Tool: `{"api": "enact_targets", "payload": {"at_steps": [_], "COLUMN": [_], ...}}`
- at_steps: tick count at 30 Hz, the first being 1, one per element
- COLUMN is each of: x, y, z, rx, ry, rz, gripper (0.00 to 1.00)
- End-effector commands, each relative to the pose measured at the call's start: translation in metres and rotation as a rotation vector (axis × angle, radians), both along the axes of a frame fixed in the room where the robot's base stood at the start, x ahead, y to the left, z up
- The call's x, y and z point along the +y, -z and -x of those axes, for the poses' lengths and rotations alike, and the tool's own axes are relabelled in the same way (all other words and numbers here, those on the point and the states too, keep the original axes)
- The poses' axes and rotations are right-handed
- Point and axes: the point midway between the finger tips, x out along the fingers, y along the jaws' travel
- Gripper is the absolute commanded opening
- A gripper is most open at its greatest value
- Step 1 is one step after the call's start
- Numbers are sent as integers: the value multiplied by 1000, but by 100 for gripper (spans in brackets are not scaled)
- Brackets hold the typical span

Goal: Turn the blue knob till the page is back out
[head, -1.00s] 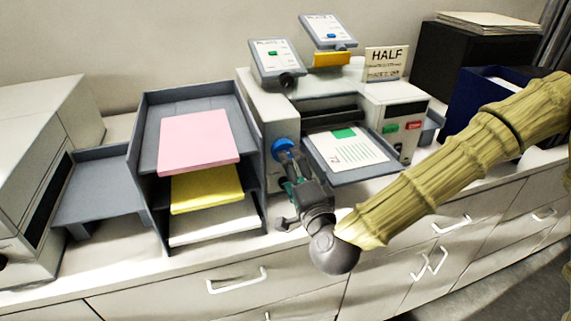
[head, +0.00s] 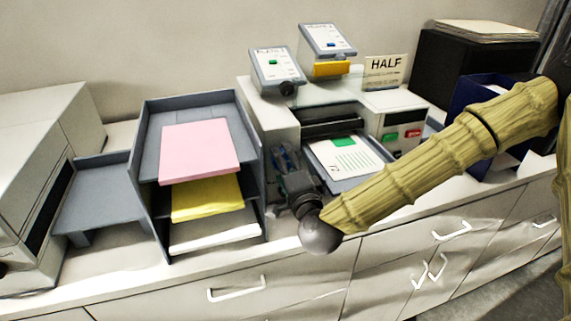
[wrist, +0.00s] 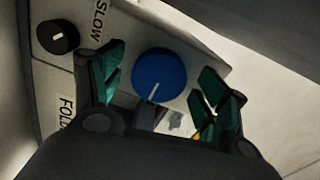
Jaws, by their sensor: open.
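The blue knob (wrist: 159,76) is on the machine's side panel in the wrist view, with a white pointer line on its face. My gripper (wrist: 160,84) is open, its green-padded fingers on either side of the knob; I cannot tell whether they touch it. In the head view my gripper (head: 284,160) is at the machine's left side and hides the knob. The page (head: 347,157), white with a green block and printed lines, lies on the tray in front of the machine (head: 268,118); its far edge is near the dark slot.
A paper rack (head: 139,170) with pink, yellow and white stacks stands close left of my gripper. A small black knob (wrist: 58,37) beside the word SLOW is on the same panel. A HALF sign (head: 386,70) and two small devices stand on top of the machine.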

Motion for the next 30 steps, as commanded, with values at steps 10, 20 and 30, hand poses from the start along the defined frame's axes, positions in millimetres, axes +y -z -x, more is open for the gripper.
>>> {"api": "enact_targets", "payload": {"at_steps": [10, 20, 30], "x": [-1, -1, -1], "y": [0, 2, 5], "z": [0, 0, 0], "rx": [1, 12, 79], "ry": [1, 2, 1], "rz": [0, -34, -243], "gripper": [29, 29, 29]}}
